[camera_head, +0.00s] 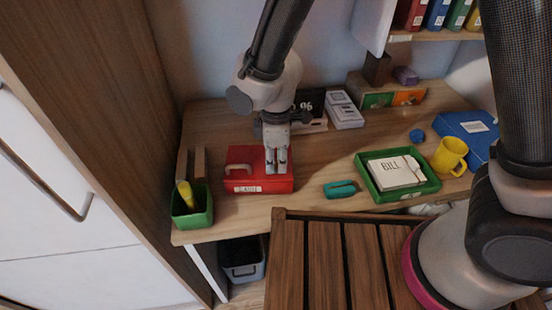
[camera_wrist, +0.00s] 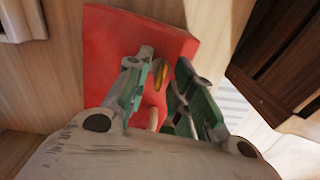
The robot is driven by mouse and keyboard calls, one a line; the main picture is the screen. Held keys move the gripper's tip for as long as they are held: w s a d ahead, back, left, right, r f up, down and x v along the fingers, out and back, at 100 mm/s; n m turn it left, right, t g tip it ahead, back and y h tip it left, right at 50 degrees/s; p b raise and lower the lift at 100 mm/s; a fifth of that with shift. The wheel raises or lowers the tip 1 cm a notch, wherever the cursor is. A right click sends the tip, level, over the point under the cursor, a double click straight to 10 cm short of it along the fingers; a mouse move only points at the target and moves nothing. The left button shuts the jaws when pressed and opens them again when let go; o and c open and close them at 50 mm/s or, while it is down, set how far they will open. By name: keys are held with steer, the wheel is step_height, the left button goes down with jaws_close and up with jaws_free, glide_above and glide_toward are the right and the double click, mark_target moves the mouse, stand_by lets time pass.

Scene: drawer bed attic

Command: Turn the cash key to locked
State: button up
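The red cash box (camera_head: 250,182) sits on the desk, with a pale handle (camera_head: 238,169) on its top and a white label on its front. My gripper (camera_head: 277,168) points down over the right part of the box. In the wrist view my gripper (camera_wrist: 161,70) has its two fingers on either side of a brass-coloured key (camera_wrist: 160,74) at the red box (camera_wrist: 110,50). The fingers look apart, with narrow gaps beside the key; contact is not clear. The key is hidden by the gripper in the head view, and its lock marks cannot be read.
A green holder (camera_head: 192,213) stands left of the box. A teal stapler-like item (camera_head: 340,189) and a green tray (camera_head: 430,187) with a paper marked BILL lie to the right. A yellow mug (camera_head: 450,156) stands farther right. A slatted wooden seat (camera_head: 312,262) is in front.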

mark_target(276, 162)
step_height(276, 162, up, 12)
stand_by(0.7)
stand_by(0.4)
steer(key=s+d+r+m+t, duration=0.1)
steer(key=d+r+m, duration=0.4)
steer(key=d, duration=0.8)
steer(key=s+d+r+m+t, duration=0.2)
steer(key=d+r+m, duration=0.3)
steer(key=d, duration=0.8)
steer(key=s+d+r+m+t, duration=0.1)
steer(key=s+d+r+m, duration=0.2)
steer(key=d+m, duration=0.6)
steer(key=d+r, duration=0.2)
steer(key=d, duration=0.3)
steer(key=shift+s+r, duration=0.3)
steer(key=shift+r, duration=0.05)
